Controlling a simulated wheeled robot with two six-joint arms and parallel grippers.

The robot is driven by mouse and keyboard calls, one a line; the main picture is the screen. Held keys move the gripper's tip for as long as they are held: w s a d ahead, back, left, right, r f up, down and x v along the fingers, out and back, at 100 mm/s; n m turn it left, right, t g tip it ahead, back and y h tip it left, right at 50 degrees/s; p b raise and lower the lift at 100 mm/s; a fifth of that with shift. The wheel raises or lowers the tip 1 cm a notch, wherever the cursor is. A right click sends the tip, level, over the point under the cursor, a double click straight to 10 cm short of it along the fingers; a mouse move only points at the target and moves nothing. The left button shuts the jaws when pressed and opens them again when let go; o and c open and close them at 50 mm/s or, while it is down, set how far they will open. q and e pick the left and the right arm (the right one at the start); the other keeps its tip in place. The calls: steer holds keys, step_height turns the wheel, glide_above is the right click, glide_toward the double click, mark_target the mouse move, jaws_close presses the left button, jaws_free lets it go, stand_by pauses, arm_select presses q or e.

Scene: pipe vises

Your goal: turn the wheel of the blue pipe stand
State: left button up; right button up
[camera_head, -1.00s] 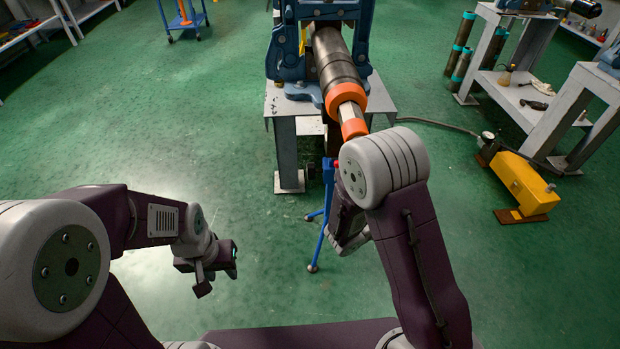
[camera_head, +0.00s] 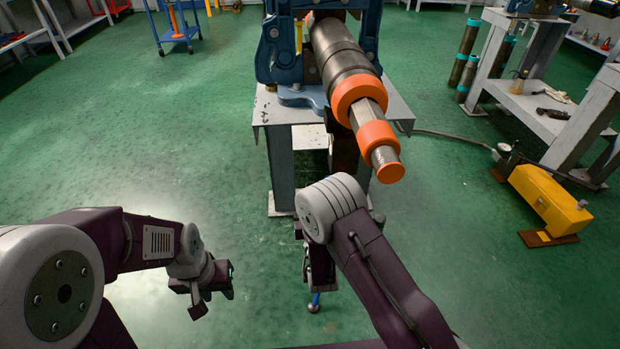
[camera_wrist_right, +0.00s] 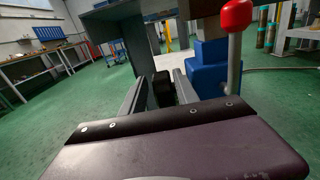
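In the right wrist view, a blue block of the stand (camera_wrist_right: 207,72) is close, right of the fingers, with a grey lever and red knob (camera_wrist_right: 236,15). I cannot make out the wheel clearly. My right gripper (camera_wrist_right: 160,92) has its grey fingers apart; a dark block shows between them, and I cannot tell whether it is within reach. My left gripper (camera_head: 208,287) hangs free at lower left, its opening unclear.
A blue vise (camera_head: 277,50) on a grey table (camera_head: 400,108) holds a dark pipe (camera_head: 340,60) with orange rings, its end projecting towards me above my right arm. A yellow pump unit (camera_head: 548,198) stands on the floor at right. The floor at left is clear.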

mark_target(311, 183)
steer(key=w+b, duration=0.1)
steer(key=w, duration=0.2)
steer(key=w+b, duration=0.1)
steer(key=w, duration=0.2)
steer(key=shift+w+f, duration=0.2)
steer(key=shift+w, duration=0.05)
steer(key=shift+w+r, duration=0.15)
steer(key=shift+w, duration=0.25)
jaws_close()
steer(key=shift+s+b, duration=0.1)
steer(key=shift+b, duration=0.45)
steer(key=t+b, duration=0.1)
steer(key=b, duration=0.2)
steer(key=s+t+b, duration=0.1)
steer(key=t+b, duration=0.1)
steer(key=b, duration=0.1)
steer(key=t+b, duration=0.2)
steer(key=b, duration=0.1)
steer(key=shift+s, duration=0.3)
steer(key=shift+s+r+t+b, duration=0.3)
steer(key=shift+r+t+b, duration=0.15)
steer(key=shift+t+b, duration=0.75)
jaws_free()
